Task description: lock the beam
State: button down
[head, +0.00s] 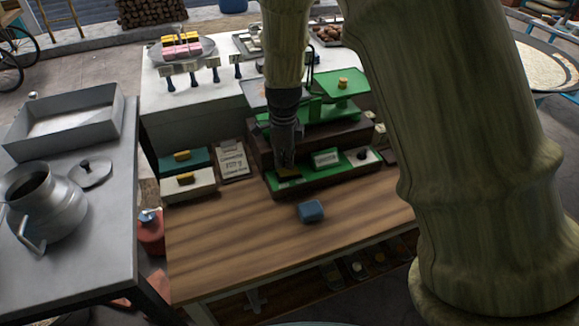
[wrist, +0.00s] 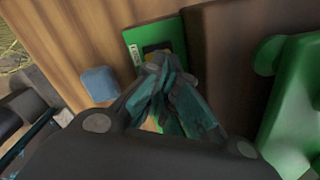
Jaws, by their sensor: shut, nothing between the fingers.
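A green balance scale (head: 318,112) with raised pans stands on a dark stepped wooden base (head: 262,158) at the back of the wooden table. A green strip (head: 318,177) runs along the base's front, with a white label (head: 326,157) near its middle and a dark knob on a pale plate (head: 362,154) at its right. My gripper (head: 284,166) points down at the strip's left end, fingers shut and empty. In the wrist view its fingertips (wrist: 158,62) are over the green panel (wrist: 137,38), by a dark-and-yellow part (wrist: 156,48) they partly hide. I cannot tell whether they touch it.
A blue block (head: 311,211) lies on the wooden table (head: 240,240) in front of the scale. The table's front is mostly clear.

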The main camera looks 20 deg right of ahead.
aim_at(284, 171)
jog(key=shift+r+p, duration=2)
jog(key=shift+r, duration=0.45)
